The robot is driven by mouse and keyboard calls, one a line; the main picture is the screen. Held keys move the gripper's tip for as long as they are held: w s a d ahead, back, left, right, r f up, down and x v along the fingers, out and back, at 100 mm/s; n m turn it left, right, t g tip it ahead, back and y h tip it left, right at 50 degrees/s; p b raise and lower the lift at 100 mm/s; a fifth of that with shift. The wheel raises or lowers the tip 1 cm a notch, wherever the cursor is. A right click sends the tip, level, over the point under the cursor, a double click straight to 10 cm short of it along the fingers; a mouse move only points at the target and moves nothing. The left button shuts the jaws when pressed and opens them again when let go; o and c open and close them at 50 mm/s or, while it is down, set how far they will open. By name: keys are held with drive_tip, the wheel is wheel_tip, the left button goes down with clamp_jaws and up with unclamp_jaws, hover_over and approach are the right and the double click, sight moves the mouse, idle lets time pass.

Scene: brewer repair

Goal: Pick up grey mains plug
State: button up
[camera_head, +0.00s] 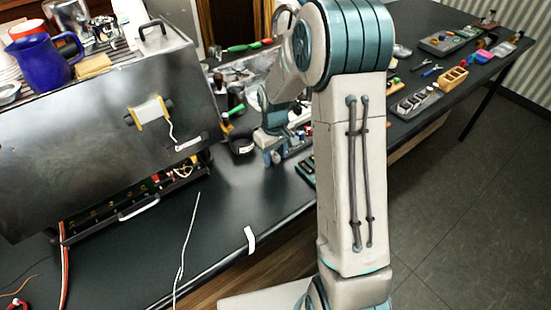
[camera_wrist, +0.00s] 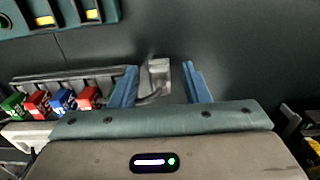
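The grey mains plug (camera_wrist: 159,70) shows in the wrist view, lying on the dark bench top. A grey cord curves from its lower left side. My gripper (camera_wrist: 160,80) is open, with one blue finger on each side of the plug and visible gaps between. Whether the fingers are down at the plug's height I cannot tell. In the head view my gripper (camera_head: 275,157) is low over the bench behind my arm, and I cannot make out the plug there.
In the wrist view, a rack (camera_wrist: 75,78) with green, red and blue blocks is close to the left finger. A teal tray (camera_wrist: 60,15) lies at the top left. In the head view, a large metal brewer housing (camera_head: 90,120) stands left of my gripper.

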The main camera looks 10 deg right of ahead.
clamp_jaws()
